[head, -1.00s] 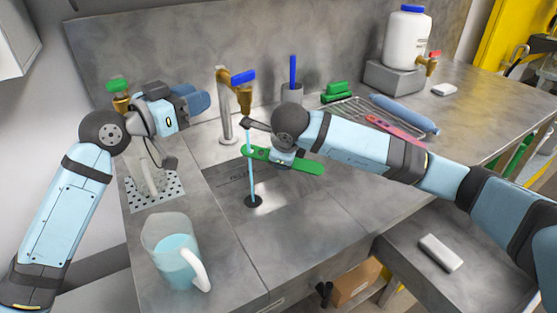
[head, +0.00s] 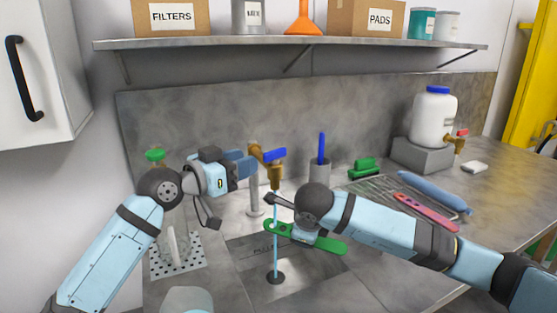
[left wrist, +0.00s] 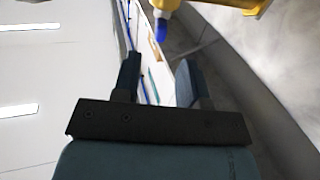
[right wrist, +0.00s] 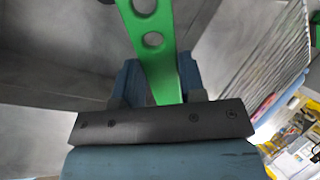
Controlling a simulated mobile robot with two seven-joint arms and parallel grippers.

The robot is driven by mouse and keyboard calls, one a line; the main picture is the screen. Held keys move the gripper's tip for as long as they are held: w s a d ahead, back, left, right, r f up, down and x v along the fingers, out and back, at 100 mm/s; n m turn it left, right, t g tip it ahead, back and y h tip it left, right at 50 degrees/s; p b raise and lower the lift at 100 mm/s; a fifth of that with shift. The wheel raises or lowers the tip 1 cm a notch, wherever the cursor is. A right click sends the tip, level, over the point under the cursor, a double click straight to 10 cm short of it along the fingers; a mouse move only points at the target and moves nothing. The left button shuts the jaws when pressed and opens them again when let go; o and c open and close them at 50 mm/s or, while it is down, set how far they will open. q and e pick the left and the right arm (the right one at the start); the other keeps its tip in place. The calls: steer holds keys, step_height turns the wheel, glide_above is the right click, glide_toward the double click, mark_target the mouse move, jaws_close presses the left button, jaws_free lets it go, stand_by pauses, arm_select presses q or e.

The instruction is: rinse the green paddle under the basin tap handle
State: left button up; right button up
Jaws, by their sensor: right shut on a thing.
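The green paddle (head: 330,244) has holes near its left end and is held roughly level over the basin. My right gripper (right wrist: 160,80) is shut on it; in the head view my arm hides the grip. A water stream (head: 275,250) falls from the brass tap across the paddle's holed end and runs to the drain. The blue tap handle (head: 274,155) sits on top of the tap. My left gripper (head: 252,163) is open and empty just left of the handle. In the left wrist view the handle (left wrist: 160,30) shows beyond the open fingers (left wrist: 155,80).
A green-handled tap (head: 155,156) stands left over a perforated drain plate (head: 190,262). A pot with a blue-handled tool (head: 320,170) and a green brush (head: 364,168) stand behind the paddle. A pale jug (head: 187,300) is at the front. A shelf (head: 290,44) runs above.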

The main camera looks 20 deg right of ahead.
mark_target(286, 148)
arm_select(q)
steer(key=x, duration=0.9)
steer(key=shift+d, duration=0.2)
jaws_close()
